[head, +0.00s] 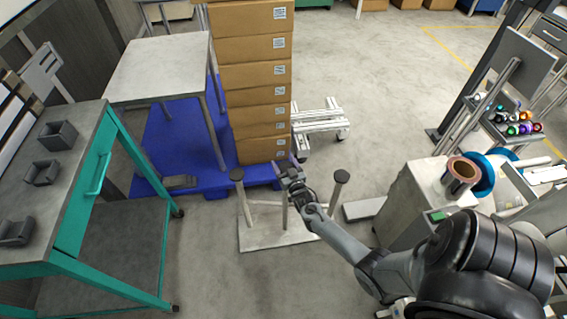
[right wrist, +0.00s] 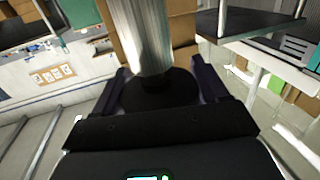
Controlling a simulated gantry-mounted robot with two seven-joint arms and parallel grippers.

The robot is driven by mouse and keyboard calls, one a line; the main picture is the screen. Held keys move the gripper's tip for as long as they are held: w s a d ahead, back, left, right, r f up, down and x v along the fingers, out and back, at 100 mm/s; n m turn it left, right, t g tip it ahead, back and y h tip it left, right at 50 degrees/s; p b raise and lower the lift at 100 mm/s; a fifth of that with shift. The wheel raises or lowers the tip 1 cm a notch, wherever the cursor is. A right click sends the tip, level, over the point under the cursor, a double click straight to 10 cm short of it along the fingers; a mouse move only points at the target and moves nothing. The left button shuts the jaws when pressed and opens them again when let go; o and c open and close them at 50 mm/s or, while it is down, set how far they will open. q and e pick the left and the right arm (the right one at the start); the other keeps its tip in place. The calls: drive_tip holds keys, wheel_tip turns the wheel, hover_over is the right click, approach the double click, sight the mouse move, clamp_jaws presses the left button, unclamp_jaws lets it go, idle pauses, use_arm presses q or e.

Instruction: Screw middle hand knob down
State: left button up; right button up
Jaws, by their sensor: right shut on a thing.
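The middle hand knob shows in the right wrist view (right wrist: 158,92) as a dark round disc with a shiny metal post (right wrist: 140,35) running away from it. My right gripper (head: 291,168) is shut on this knob, with one dark finger on each side of it in the right wrist view (right wrist: 160,90). In the head view the gripper covers the knob, and the middle post (head: 284,215) comes out below. A left hand knob (head: 237,175) and a right hand knob (head: 341,176) top the posts on either side. My left gripper is not in view.
The posts stand over a pale base plate (head: 262,237) on the floor. Behind it, tall stacked cardboard boxes (head: 255,75) stand on a blue pallet (head: 215,188). A green-framed workbench (head: 85,140) is at left. A cabinet with a film reel (head: 462,172) is at right.

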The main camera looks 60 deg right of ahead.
drive_tip(key=shift+w+d+r+m+h, duration=0.1)
drive_tip(key=shift+r+m+h, duration=0.2)
drive_tip(key=shift+r+h, duration=0.1)
drive_tip(key=o, duration=1)
drive_tip(key=shift+f+g, duration=0.1)
drive_tip(key=shift+g, duration=0.2)
drive_tip(key=shift+c, duration=0.2)
drive_tip(key=shift+f, duration=0.15)
drive_tip(key=shift+s+a+p, duration=0.35)
drive_tip(key=shift+s+a, duration=0.1)
drive_tip(key=shift+s, duration=0.15)
drive_tip(key=p+v, duration=0.3)
drive_tip(key=v, duration=0.6)
drive_tip(key=shift+s, duration=0.2)
drive_tip(key=shift+a, duration=0.1)
